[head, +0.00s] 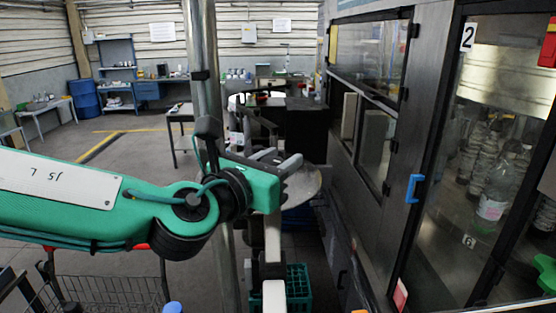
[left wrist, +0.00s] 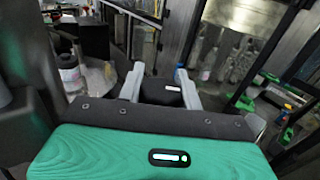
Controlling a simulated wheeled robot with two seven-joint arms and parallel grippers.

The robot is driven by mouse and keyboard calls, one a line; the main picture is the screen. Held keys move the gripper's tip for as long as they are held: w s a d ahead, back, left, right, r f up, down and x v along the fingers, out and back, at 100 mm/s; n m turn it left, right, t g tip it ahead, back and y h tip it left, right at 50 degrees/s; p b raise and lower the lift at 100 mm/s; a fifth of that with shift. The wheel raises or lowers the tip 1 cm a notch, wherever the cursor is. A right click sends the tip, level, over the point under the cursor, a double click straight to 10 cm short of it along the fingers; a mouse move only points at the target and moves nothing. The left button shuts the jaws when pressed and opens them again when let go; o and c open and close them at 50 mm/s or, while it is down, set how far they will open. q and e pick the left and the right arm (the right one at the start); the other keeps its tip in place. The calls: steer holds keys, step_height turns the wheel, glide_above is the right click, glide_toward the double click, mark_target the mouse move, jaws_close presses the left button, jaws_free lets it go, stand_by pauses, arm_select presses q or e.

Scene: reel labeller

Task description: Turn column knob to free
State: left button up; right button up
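My left gripper (head: 279,158) comes in from the left in the head view, its grey fingers spread apart and pointing away from me. In the left wrist view its two fingers (left wrist: 160,78) stand on either side of a dark block with a small pale mark, which may be the column knob (left wrist: 160,92). Whether the fingers touch it I cannot tell. In the head view the hand hides that spot, and the knob cannot be made out there. My right gripper is not in view.
A machine cabinet with glass doors and a blue handle (head: 413,188) stands close on the right. A round pale plate (head: 306,186) lies just beyond the hand. A green crate (head: 298,285) and a wire basket (head: 110,291) are below. Open floor lies at the back left.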

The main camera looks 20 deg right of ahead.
arm_select(q)
steer(key=shift+f+n+t+y+b, duration=0.15)
steer(key=shift+n+t+y+b, duration=0.55)
steer(key=shift+t+b, duration=0.25)
steer(key=n+t+y+b, duration=0.1)
steer(key=y, duration=0.1)
steer(key=n+t+y+b, duration=0.1)
steer(key=n+b, duration=0.1)
steer(key=shift+w+a+t+y, duration=0.2)
steer(key=shift+t+y, duration=0.15)
steer(key=shift+y, duration=0.05)
steer(key=shift+a+n+t+y+b, duration=0.15)
steer(key=shift+n+t+y+b, duration=0.45)
steer(key=shift+n+y+b, duration=0.45)
steer(key=shift+w+a+n+t+y+b, duration=0.15)
steer(key=shift+n+t+y+b, duration=0.4)
steer(key=shift+y, duration=0.5)
steer(key=shift+r, duration=0.2)
steer(key=o, duration=1)
